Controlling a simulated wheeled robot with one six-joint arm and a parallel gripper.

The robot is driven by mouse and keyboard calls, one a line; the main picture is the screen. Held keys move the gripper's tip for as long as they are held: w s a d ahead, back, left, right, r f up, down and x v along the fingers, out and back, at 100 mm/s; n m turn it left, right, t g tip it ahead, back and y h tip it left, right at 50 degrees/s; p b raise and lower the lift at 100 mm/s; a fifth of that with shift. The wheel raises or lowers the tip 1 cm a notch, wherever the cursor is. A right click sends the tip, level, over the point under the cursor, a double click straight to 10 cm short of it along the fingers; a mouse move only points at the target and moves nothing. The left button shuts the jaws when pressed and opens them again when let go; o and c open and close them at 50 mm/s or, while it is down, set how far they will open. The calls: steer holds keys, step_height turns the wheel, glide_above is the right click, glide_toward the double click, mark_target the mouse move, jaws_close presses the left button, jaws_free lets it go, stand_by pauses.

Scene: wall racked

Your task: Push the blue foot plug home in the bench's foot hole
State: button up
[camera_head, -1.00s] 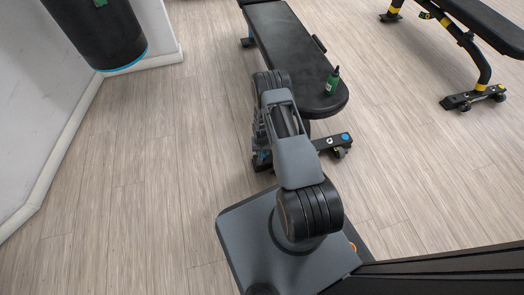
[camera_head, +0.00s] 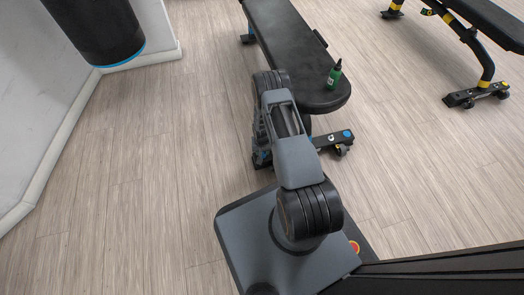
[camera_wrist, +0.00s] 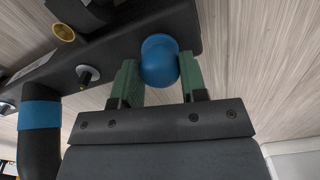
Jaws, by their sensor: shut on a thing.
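The blue foot plug (camera_wrist: 159,62) is a rounded blue piece between the two green fingers of my gripper (camera_wrist: 160,80) in the wrist view. My gripper is shut on it. The plug overlaps the end of the bench's dark foot bar (camera_wrist: 186,25). How deep it sits in any hole, and whether it touches the bar, cannot be told. The bench (camera_head: 290,50) has a black pad in the head view. The far end of its foot bar (camera_head: 328,141) has a blue mark. My arm hides the plug and most of my gripper there.
A brass-coloured ring (camera_wrist: 64,32) and a bolt (camera_wrist: 87,74) are on the foot bar. A blue-banded dark tube (camera_wrist: 40,115) stands at left. A second bench (camera_head: 485,25) is at right. Open floor lies left of the bench.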

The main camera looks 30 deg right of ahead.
steer(key=shift+f+b, duration=0.3)
steer(key=shift+f, duration=0.15)
steer(key=o, duration=1)
steer(key=shift+o, duration=0.2)
steer(key=shift+r, duration=0.15)
step_height(320, 180, up, 14)
steer(key=p, duration=0.6)
steer(key=shift+a+p, duration=0.1)
steer(key=shift+p, duration=0.2)
steer(key=a+r+n+t+p, duration=0.3)
steer(key=r+p, duration=1.5)
steer(key=r, duration=2.5)
steer(key=s+a+r+p, duration=0.2)
steer(key=s+r+p, duration=0.3)
steer(key=r, duration=0.6)
steer(key=s+a+r+n+p, duration=0.1)
steer(key=s+r+p, duration=0.4)
steer(key=r, duration=0.6)
steer(key=s+a+r+p, duration=0.3)
steer(key=s+r+p, duration=0.3)
steer(key=r, duration=0.6)
steer(key=shift+a+n+t+p, duration=0.3)
steer(key=shift+a+p, duration=0.05)
steer(key=shift+p, duration=0.5)
